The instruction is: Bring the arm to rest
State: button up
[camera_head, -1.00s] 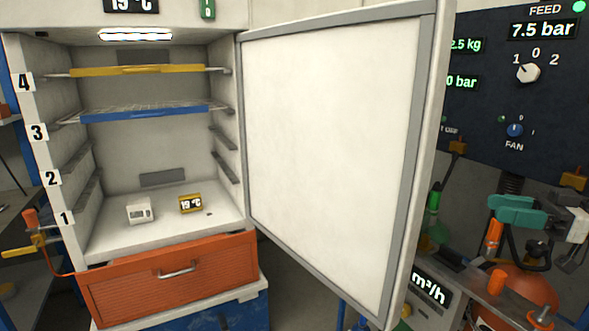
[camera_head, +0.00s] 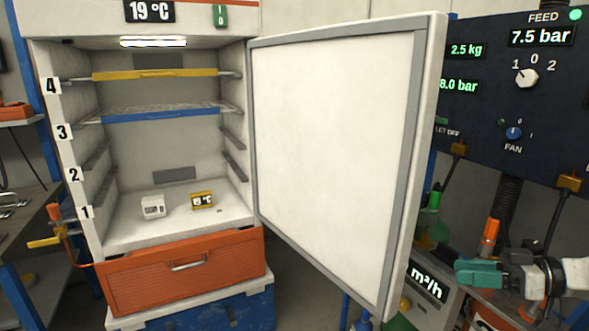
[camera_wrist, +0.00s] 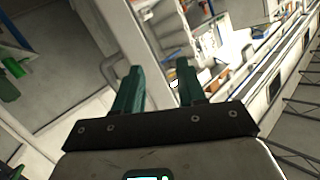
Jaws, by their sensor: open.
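My gripper (camera_head: 466,270) shows at the lower right of the head view, with teal fingers and part of my pale arm behind it. It is in front of the bench equipment and to the right of the open cabinet door. In the wrist view, my gripper (camera_wrist: 160,78) has its two green fingers spread apart with nothing between them. Most of my arm is outside the head view.
The cabinet door (camera_head: 335,160) stands wide open, left of my gripper. The cabinet holds a yellow shelf (camera_head: 155,74), a blue shelf (camera_head: 160,113), a white device (camera_head: 153,207) and a yellow display (camera_head: 202,200). A dark control panel (camera_head: 500,100) hangs above the right bench.

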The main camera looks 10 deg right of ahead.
jog(key=s+a+f+m+g+h+p, duration=0.25)
jog(key=s+a+f, duration=0.35)
jog(key=f, duration=0.4)
jog(key=s+a+f+m+g+h+p, duration=0.2)
jog(key=s+a+f+m+h, duration=0.15)
jog(key=s+a+f, duration=0.45)
jog(key=s+d+f+m+g+h+p, duration=0.1)
jog(key=s+h, duration=0.2)
jog(key=s, duration=0.7)
jog(key=s+d+f+m+g+h+p, duration=0.1)
jog(key=s+h, duration=0.3)
jog(key=s, duration=0.6)
jog(key=shift+f+m+g+p, duration=0.3)
jog(key=shift+f+g+p, duration=0.15)
jog(key=shift+f+p, duration=0.25)
